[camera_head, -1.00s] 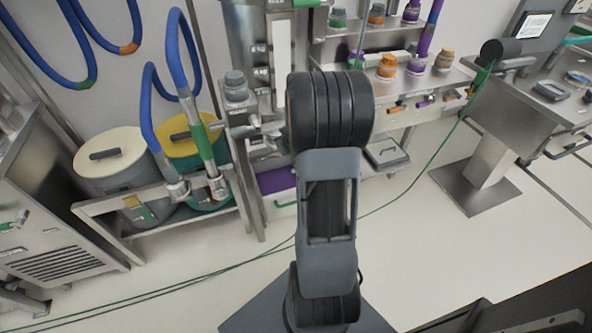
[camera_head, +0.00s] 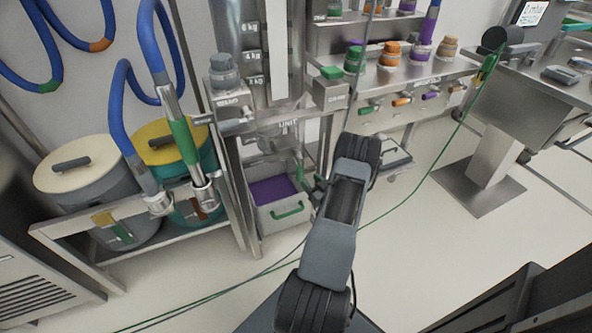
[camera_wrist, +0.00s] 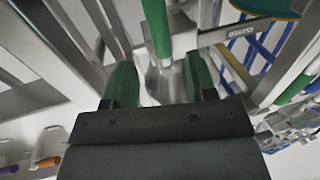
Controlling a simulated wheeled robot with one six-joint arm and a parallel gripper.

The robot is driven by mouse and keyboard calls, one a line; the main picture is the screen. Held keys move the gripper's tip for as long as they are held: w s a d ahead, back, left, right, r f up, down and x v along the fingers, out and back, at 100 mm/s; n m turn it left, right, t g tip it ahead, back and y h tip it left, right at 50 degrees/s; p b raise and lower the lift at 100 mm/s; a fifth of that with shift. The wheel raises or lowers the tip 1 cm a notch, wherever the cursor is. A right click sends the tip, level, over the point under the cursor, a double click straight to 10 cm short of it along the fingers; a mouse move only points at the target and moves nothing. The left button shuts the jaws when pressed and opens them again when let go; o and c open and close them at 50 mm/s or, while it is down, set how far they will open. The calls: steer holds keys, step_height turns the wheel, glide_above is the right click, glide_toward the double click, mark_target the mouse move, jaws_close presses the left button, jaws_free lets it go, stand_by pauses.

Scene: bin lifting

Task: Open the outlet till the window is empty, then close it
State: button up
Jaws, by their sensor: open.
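The steel hopper (camera_head: 226,38) stands at the back centre of the head view, with kilogram marks beside a tall pale window strip (camera_head: 277,50). I cannot tell the level in the window. Below is the outlet (camera_head: 280,140), partly cluttered by fittings. A green lever (camera_wrist: 156,30) shows in the wrist view, upright between and beyond my fingertips. My gripper (camera_wrist: 161,82) is open, its two green fingers on either side of the lever's line; I see no clear contact. In the head view my gripper (camera_head: 312,190) is small and partly hidden beside the outlet stand.
A bin (camera_head: 282,224) with a purple inside and green handle sits under the outlet. Lidded drums (camera_head: 85,185) and blue hoses (camera_head: 125,110) stand left. A shelf with coloured jars (camera_head: 390,62) and a steel table (camera_head: 530,95) are right. A green cable (camera_head: 425,178) crosses the open floor.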

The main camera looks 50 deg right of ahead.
mark_target(301, 172)
steer(key=w, duration=0.3)
steer(key=w+d+b, duration=0.1)
steer(key=w, duration=0.5)
steer(key=shift+w+d, duration=0.15)
steer(key=shift+d, duration=0.25)
jaws_close()
